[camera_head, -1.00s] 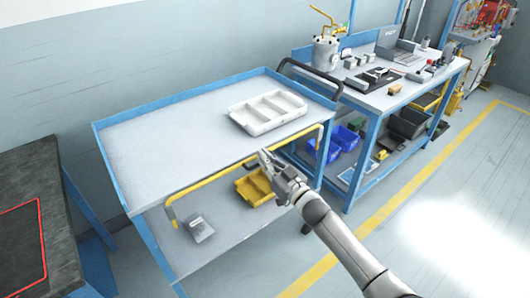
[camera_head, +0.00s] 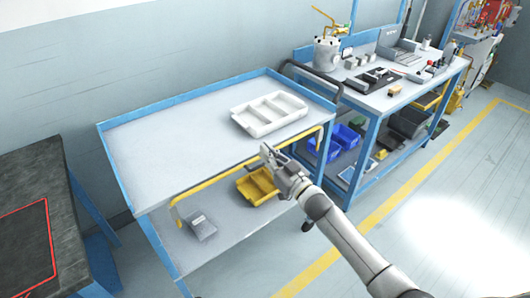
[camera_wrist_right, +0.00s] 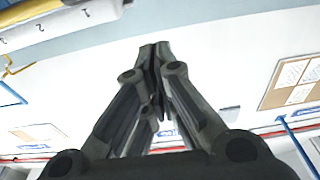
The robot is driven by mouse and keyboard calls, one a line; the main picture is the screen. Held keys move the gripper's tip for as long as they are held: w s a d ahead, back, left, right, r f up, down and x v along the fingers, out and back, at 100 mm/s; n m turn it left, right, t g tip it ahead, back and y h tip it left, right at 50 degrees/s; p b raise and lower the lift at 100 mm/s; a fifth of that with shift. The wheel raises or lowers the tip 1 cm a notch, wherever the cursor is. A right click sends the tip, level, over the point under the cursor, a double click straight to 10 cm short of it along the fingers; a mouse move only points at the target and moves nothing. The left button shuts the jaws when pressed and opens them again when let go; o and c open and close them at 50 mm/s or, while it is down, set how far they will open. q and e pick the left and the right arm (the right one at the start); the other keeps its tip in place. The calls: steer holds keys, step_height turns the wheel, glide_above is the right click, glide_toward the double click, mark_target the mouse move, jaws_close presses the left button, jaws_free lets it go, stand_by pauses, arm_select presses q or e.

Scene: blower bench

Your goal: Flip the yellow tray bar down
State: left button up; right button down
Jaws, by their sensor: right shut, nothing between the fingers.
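The yellow tray bar (camera_head: 212,182) runs along the front edge of the blue-framed cart, roughly level with its top, with bent ends at left and right. My right gripper (camera_head: 267,151) is at the middle of the bar and hides part of it; I cannot tell whether it touches. In the right wrist view its fingers (camera_wrist_right: 154,52) are shut together with nothing between them. My left gripper is not in view.
A white divided tray (camera_head: 239,123) sits on the cart top (camera_head: 160,150). A yellow bin (camera_head: 250,192) and a grey item (camera_head: 201,228) are on the lower shelf. A cluttered workbench (camera_head: 391,100) stands right; a dark table (camera_head: 25,170) stands left. The cart top's left is clear.

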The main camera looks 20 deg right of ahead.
steer(key=v, duration=0.8)
steer(key=shift+s+f+b, duration=0.3)
steer(key=shift+s+b, duration=0.05)
steer(key=shift+b, duration=0.05)
steer(key=shift+d, duration=0.15)
